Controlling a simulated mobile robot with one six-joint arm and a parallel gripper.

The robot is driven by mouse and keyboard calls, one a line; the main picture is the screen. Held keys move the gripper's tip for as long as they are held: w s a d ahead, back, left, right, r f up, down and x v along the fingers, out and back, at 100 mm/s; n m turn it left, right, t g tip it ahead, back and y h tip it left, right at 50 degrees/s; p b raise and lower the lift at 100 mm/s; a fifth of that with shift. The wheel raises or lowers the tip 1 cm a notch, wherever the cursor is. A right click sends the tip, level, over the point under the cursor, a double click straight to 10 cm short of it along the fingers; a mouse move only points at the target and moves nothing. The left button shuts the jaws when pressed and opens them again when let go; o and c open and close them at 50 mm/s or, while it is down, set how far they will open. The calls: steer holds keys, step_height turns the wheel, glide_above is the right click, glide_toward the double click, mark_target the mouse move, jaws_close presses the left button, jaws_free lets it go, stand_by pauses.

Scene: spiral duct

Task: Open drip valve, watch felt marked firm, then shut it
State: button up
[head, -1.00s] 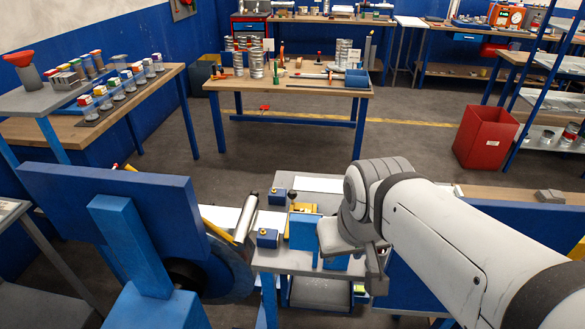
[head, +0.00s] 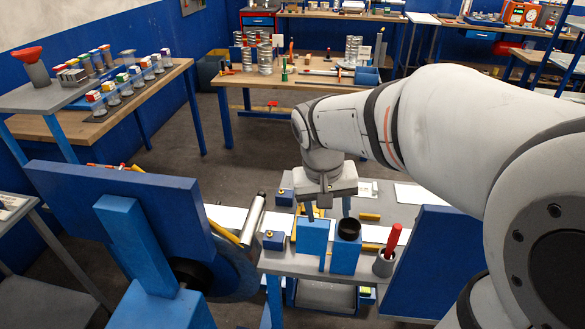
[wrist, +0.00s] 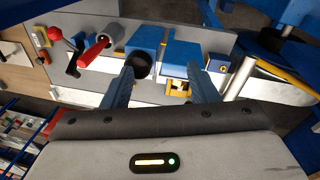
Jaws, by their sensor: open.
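My gripper (head: 328,208) points down over the grey bench (head: 290,262), empty, with blue fingers apart; they also show in the wrist view (wrist: 162,74). Below it stand a plain blue block (head: 313,236) and a blue block with a round black top (head: 346,250). A red-handled tool (head: 393,242) leans in a grey cup (head: 384,265) to their right. In the wrist view a red ball on a dark lever (wrist: 55,34) lies beyond the red handle (wrist: 95,50); I cannot tell if it is the drip valve. No felt marking is readable.
A large blue-framed wheel (head: 228,270) and a metal roller (head: 252,220) stand left of the blocks. Small blue blocks with brass knobs (head: 273,241) sit nearby. A blue panel (head: 425,262) bounds the bench's right. A wooden table (head: 290,95) stands behind, across open floor.

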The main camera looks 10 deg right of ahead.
steer(key=w+a+f+m+g+h, duration=0.1)
steer(key=w+a+f+h, duration=0.1)
steer(key=w+f, duration=0.3)
steer(key=w+a+f+m+g+h, duration=0.1)
steer(key=w+a+f+h, duration=0.1)
steer(key=w, duration=0.6)
steer(key=p+x, duration=0.1)
steer(key=x, duration=0.3)
steer(key=p+x, duration=0.1)
steer(key=x, duration=0.3)
steer(key=shift+s+a+p, duration=0.15)
steer(key=shift+s+p, duration=0.1)
steer(key=shift+p, duration=0.1)
steer(key=shift+c, duration=0.4)
steer(key=c, duration=0.9)
